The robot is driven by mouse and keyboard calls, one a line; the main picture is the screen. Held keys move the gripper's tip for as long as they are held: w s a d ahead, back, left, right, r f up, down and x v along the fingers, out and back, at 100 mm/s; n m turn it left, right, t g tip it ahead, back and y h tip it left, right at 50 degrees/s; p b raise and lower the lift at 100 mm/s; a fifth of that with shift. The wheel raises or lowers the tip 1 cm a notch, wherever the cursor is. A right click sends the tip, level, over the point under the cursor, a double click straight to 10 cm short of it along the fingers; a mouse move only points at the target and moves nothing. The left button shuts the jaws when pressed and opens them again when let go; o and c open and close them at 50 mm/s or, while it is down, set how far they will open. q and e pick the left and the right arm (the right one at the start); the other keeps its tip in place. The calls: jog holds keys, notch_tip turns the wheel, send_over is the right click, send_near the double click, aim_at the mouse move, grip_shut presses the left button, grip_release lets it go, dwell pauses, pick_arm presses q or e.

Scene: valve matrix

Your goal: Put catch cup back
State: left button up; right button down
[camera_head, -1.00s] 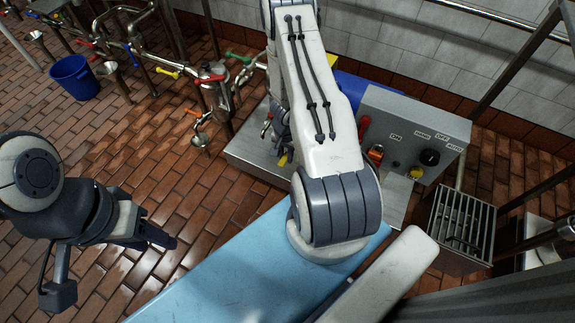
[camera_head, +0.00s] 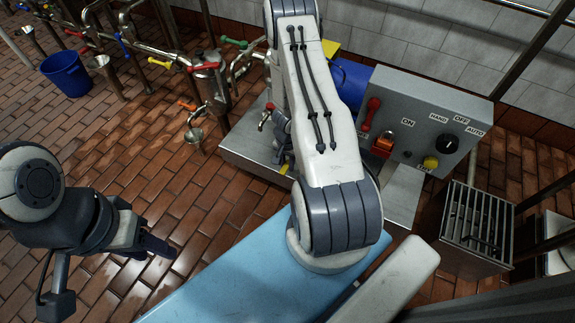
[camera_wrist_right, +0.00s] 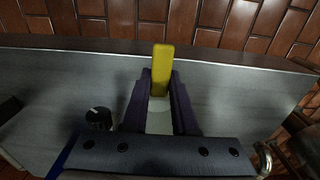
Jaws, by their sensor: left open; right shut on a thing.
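In the right wrist view my right gripper (camera_wrist_right: 161,88) is shut on a yellow block-shaped piece (camera_wrist_right: 161,66), with a pale part below it between the fingers. I cannot tell whether this piece belongs to the catch cup. In the head view my right gripper (camera_head: 284,130) is mostly hidden behind my own arm, over the steel bench. My left gripper (camera_head: 158,246) is open and empty above the tiled floor.
A grey control box (camera_head: 420,110) with a red lever, a black knob and a yellow button stands right of the bench (camera_head: 255,153). Pipes with coloured valve handles (camera_head: 205,66) run along the back. A blue bucket (camera_head: 65,74) stands far left. A slatted metal box (camera_head: 475,225) is at right.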

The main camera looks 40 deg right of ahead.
jog(key=c, duration=0.7)
grip_release()
notch_tip(320, 180, up, 12)
jog(key=p, duration=1.1)
jog(key=shift+p, duration=0.4)
